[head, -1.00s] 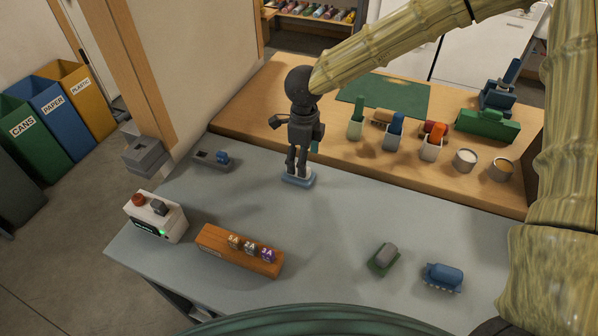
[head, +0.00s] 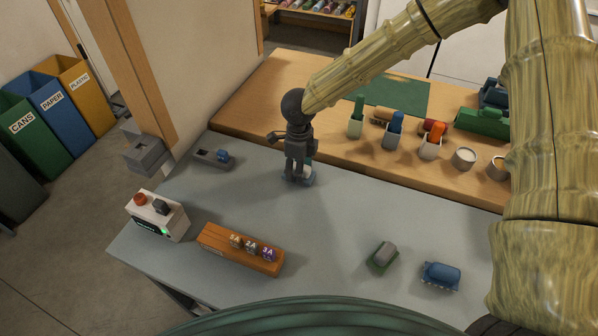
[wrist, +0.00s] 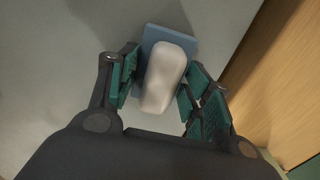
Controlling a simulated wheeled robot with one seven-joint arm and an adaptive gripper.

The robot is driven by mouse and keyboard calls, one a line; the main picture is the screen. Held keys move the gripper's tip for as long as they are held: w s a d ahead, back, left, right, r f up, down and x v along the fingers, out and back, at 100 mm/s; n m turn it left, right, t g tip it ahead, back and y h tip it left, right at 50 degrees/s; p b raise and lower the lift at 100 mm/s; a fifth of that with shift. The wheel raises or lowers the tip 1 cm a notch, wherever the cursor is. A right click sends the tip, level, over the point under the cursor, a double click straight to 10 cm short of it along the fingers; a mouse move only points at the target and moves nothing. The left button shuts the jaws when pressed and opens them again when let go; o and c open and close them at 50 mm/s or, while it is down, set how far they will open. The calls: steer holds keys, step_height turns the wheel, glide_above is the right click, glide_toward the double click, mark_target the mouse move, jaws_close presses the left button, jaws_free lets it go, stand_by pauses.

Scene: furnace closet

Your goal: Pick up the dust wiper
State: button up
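The dust wiper appears to be the blue pad with a rounded white handle (wrist: 166,75), lying flat on the grey worktop. In the head view only a bit of its blue pad (head: 310,180) shows; my gripper hides the rest. My gripper (head: 298,178) points down right over it. In the wrist view my gripper (wrist: 162,68) is open, with one green-padded finger on each side of the white handle. Narrow gaps show beside the handle, and I cannot tell whether either finger touches it.
The grey worktop (head: 340,220) is clear around the wiper. A small grey-and-blue item (head: 215,157), an orange block with labelled pieces (head: 240,250), a control box (head: 157,215), a green-and-grey item (head: 383,257) and a blue brush-like item (head: 441,276) lie apart. A wooden bench (head: 260,95) with cups stands behind.

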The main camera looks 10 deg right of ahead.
steer(key=c, duration=0.3)
steer(key=shift+c, duration=0.2)
steer(key=shift+r+b, duration=0.3)
steer(key=shift+r, duration=0.15)
step_height(320, 180, up, 2)
steer(key=shift+r+b, duration=0.1)
steer(key=shift+b, duration=0.25)
steer(key=s+b, duration=0.1)
steer(key=s, duration=0.4)
steer(key=s+r+b, duration=0.1)
steer(key=s, duration=0.4)
steer(key=s+a+b, duration=0.1)
steer(key=s, duration=0.5)
steer(key=shift+a+r+b, duration=0.1)
steer(key=shift+r+b, duration=0.3)
